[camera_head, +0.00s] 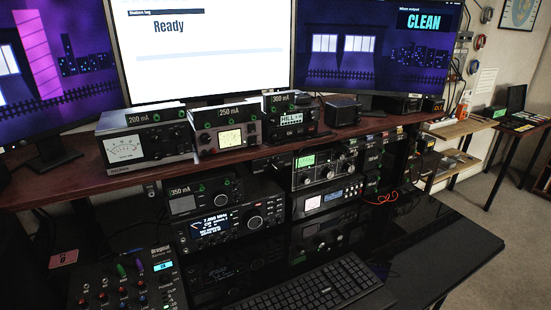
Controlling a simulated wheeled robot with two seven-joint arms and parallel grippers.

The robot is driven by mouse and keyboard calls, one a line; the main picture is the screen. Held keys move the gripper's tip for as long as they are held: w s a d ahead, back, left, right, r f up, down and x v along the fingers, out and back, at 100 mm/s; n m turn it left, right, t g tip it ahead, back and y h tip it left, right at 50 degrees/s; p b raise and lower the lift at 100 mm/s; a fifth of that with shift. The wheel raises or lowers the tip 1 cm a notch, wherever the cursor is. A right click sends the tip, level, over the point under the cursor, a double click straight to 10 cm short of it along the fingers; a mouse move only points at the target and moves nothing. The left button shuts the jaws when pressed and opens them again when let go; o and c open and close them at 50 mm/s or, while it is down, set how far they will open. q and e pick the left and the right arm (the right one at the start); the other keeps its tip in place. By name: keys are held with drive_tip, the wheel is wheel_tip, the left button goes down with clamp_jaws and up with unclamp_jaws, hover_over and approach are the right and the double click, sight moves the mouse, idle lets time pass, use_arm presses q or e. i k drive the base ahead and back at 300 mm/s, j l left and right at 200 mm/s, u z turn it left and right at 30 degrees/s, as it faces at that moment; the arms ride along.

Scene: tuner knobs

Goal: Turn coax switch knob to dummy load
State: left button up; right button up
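I cannot pick out a knob marked coax switch or dummy load; the labels on the small boxes are too small to read. Boxes with knobs stand on the wooden shelf: a black meter box (148,140), a grey box with a lit meter (227,128) and a black box (291,116). Below the shelf, a radio with a blue display (222,223) has a large round knob (255,222). A grey unit with several knobs (325,166) stands right of it. Neither of my grippers is in view.
A keyboard (318,290) and a mixer (125,285) sit on the black desk (440,245). The desk's right part looks clear. A red cable (381,198) hangs at the right.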

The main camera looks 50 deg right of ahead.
sight(274, 167)
drive_tip(key=z, duration=1.45)
